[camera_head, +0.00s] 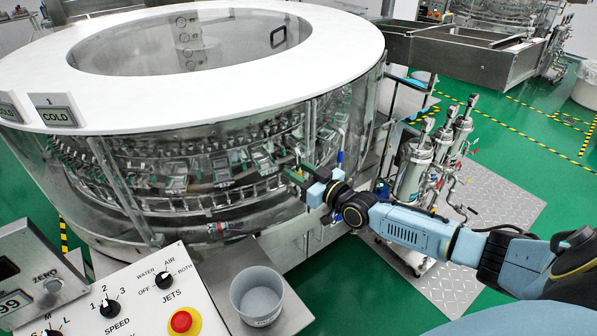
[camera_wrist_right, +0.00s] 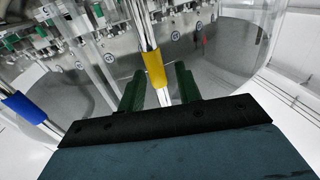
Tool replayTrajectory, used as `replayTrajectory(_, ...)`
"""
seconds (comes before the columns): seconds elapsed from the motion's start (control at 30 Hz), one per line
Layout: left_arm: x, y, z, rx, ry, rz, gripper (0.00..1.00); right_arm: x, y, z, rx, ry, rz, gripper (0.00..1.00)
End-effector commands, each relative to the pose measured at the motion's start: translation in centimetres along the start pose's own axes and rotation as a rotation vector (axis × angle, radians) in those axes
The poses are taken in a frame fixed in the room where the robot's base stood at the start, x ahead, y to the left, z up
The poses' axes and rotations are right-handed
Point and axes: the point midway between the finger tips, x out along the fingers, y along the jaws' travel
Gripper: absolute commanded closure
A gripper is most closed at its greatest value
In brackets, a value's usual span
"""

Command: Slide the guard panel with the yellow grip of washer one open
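Washer one is the large round machine with a white ring top (camera_head: 330,62) and clear curved guard panels around its side. A yellow grip (camera_wrist_right: 154,68) sits on an upright metal bar at the edge of a clear guard panel (camera_wrist_right: 232,55) in the right wrist view. My right gripper (camera_head: 299,172) is at the washer's front right side in the head view. Its two green fingers (camera_wrist_right: 160,88) stand apart on either side of the bar, around the lower part of the yellow grip, with visible gaps. My left gripper is not in view.
A blue grip (camera_head: 340,159) on another bar is to the right of my gripper; it also shows in the right wrist view (camera_wrist_right: 24,108). A control panel (camera_head: 130,300) and a grey cup (camera_head: 257,296) are in front. Metal canisters (camera_head: 412,170) stand at right.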

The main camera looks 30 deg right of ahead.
Motion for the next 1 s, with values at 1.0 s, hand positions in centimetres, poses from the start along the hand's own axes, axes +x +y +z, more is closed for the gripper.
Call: replayTrajectory(1.0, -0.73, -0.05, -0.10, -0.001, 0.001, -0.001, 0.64, 0.04, -0.66, -0.18, 0.002, 0.000, 0.007, 1.00)
